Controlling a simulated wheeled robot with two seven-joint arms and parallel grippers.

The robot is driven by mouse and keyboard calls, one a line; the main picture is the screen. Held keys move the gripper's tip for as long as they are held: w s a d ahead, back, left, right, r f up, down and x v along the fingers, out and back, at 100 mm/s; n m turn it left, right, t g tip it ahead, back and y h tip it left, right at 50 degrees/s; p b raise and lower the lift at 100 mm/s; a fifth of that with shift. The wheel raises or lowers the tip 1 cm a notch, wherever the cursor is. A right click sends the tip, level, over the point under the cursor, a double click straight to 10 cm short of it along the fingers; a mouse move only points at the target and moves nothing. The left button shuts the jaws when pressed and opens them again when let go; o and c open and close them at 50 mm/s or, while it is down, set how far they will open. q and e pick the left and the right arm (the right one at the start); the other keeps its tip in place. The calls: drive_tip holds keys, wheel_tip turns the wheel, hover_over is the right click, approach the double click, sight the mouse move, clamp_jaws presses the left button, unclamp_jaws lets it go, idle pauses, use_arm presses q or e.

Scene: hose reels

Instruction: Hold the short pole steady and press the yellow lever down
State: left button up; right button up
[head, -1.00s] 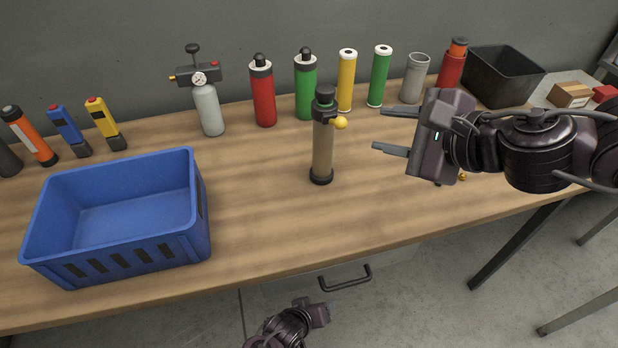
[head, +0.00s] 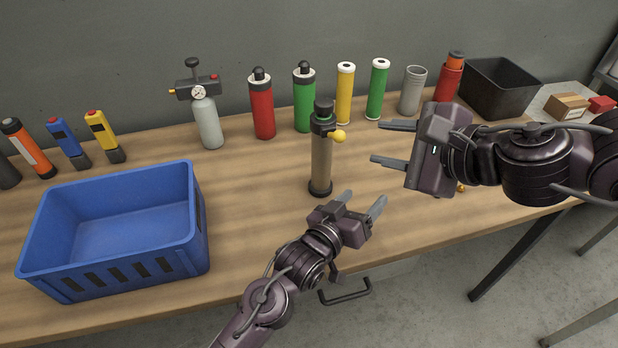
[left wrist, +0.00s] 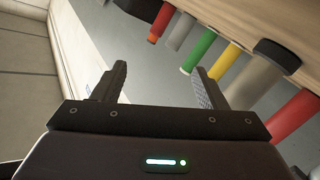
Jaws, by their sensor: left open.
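The short pole (head: 321,162) stands upright on the table, with a tan shaft, a black foot and a black head. The yellow lever (head: 338,135) sticks out to the right from just below its head and ends in a ball. My left gripper (head: 362,202) is open and empty, in front of the pole and a little right of its foot. My left fingers also show apart in the left wrist view (left wrist: 158,85). My right gripper (head: 385,144) is open and empty, right of the lever, its fingers pointing left towards the pole and apart from it.
A blue crate (head: 120,270) stands at the left. A grey gas cylinder (head: 208,124), red (head: 262,110) and green (head: 304,100) cylinders and several tubes line the back. A black bin (head: 500,98) is at the back right. The table between crate and pole is clear.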

sight(318, 164)
use_arm(q)
drive_tip(key=w+a+t+y, duration=0.1)
drive_tip(key=a, duration=0.2)
drive_tip(key=w+a+m+t+y, duration=0.1)
drive_tip(key=w+a, duration=0.1)
drive_tip(key=a, duration=0.1)
drive_tip(key=w+a+r+t+y, duration=0.1)
drive_tip(key=w+a, duration=0.1)
drive_tip(key=a, duration=0.2)
drive_tip(key=shift+a+r+m+y, duration=0.1)
drive_tip(key=shift+m+y, duration=0.2)
drive_tip(key=shift+w, duration=0.3)
drive_tip(key=x, duration=0.7)
drive_tip(key=shift+r, duration=0.1)
drive_tip(key=shift+s, duration=0.1)
drive_tip(key=c, duration=1.2)
drive_tip(key=shift+c, duration=0.6)
use_arm(e)
drive_tip(key=shift+c, duration=0.5)
clamp_jaws()
